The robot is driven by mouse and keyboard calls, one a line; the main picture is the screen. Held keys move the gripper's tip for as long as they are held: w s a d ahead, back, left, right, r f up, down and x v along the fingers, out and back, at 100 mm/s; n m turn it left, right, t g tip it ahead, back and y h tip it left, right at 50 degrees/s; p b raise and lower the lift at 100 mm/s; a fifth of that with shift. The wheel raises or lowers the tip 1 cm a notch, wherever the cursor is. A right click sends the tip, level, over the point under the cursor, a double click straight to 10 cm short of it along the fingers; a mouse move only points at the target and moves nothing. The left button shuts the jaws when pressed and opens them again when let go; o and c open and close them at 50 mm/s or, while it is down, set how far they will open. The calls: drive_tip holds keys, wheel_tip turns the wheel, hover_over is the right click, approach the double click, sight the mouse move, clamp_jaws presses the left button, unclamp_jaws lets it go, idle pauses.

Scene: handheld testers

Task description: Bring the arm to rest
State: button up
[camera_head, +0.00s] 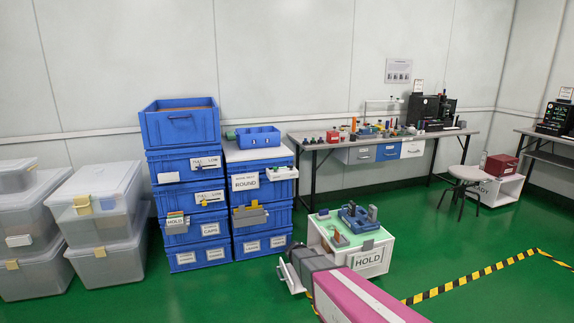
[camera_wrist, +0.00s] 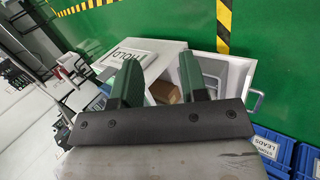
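My arm reaches in from the bottom of the head view, with its pink and white link in front and its dark grey end over the left side of the white HOLD cabinet (camera_head: 371,262). My gripper (camera_wrist: 157,72) shows in the wrist view with its two dark fingers apart and nothing gripped between them. It is above the cabinet, which also shows in the wrist view (camera_wrist: 125,50), and its pulled-out drawer (camera_wrist: 237,80). A brown block (camera_wrist: 165,92) lies beyond the fingers, seemingly in the drawer. The fingertips are not clearly visible in the head view.
A blue tray (camera_head: 358,218) with tools sits on the cabinet top. Blue crates (camera_head: 183,163) are stacked at left, beside clear bins (camera_head: 105,225). A workbench (camera_head: 400,135) and a stool (camera_head: 467,173) stand behind. Green floor is free at right, marked by striped tape (camera_head: 470,277).

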drive_tip(key=s+d+r+m+y, duration=0.1)
drive_tip(key=s+d+r+y, duration=0.1)
drive_tip(key=s+r, duration=0.6)
drive_tip(key=s+d+r+m+g+y, duration=0.1)
drive_tip(key=s+d+r+y, duration=0.2)
drive_tip(key=s, duration=1)
wheel_tip(320, 180, up, 6)
drive_tip(key=shift+s+d+f+y, duration=0.2)
drive_tip(key=shift+s+y, duration=0.1)
drive_tip(key=shift+y, duration=0.9)
